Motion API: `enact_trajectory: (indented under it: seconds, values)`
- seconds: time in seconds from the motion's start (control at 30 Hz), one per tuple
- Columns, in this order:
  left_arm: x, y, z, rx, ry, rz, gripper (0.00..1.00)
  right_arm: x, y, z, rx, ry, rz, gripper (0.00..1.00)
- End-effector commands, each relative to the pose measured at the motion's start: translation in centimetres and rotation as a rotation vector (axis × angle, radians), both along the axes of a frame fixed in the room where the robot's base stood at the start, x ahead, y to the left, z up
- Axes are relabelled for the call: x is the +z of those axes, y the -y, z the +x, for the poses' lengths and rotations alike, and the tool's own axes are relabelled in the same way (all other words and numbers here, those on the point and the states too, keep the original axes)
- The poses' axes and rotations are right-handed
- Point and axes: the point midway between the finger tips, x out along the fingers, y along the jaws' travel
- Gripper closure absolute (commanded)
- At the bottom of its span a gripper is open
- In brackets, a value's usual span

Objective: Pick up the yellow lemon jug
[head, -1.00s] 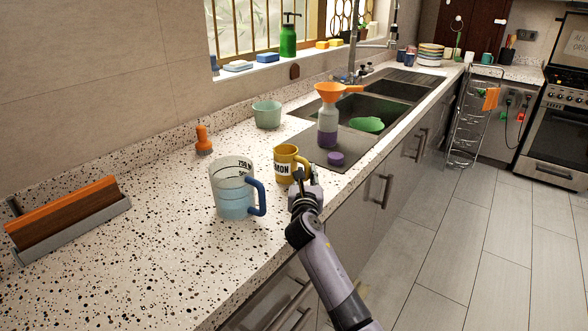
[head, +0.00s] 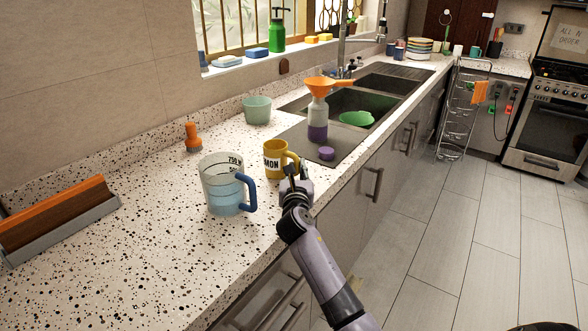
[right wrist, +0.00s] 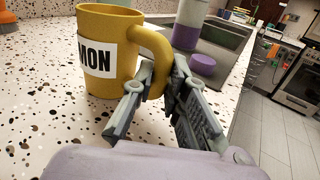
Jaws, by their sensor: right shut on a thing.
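The yellow lemon jug (head: 273,160) stands upright on the speckled counter by the sink. Its white label shows "MON" in the right wrist view (right wrist: 105,60), with the rest cut off or turned away. My right gripper (head: 293,172) is at the jug's handle, on its right side. In the right wrist view the two fingers (right wrist: 155,82) are either side of the yellow handle and shut on it. The jug's base appears to rest on the counter. My left gripper is not in view.
A clear measuring jug with a blue handle (head: 227,188) stands close to the left. A purple lid (head: 326,154) and a bottle with an orange funnel (head: 317,120) are behind right. A green bowl (head: 257,112) and orange-handled tool (head: 193,138) stand farther back.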

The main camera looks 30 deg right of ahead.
Motion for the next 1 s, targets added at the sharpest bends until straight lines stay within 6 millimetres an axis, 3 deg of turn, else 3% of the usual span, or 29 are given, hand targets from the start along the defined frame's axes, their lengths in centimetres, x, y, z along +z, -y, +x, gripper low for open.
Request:
enact_trajectory:
  seconds: [0.47,1.0]
  values:
    - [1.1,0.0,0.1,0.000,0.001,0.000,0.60,3.9,0.0,0.0,0.001,0.005,-0.002,1.00]
    - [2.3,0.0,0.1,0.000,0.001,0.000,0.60,11.4,0.0,0.0,0.001,0.005,-0.003,1.00]
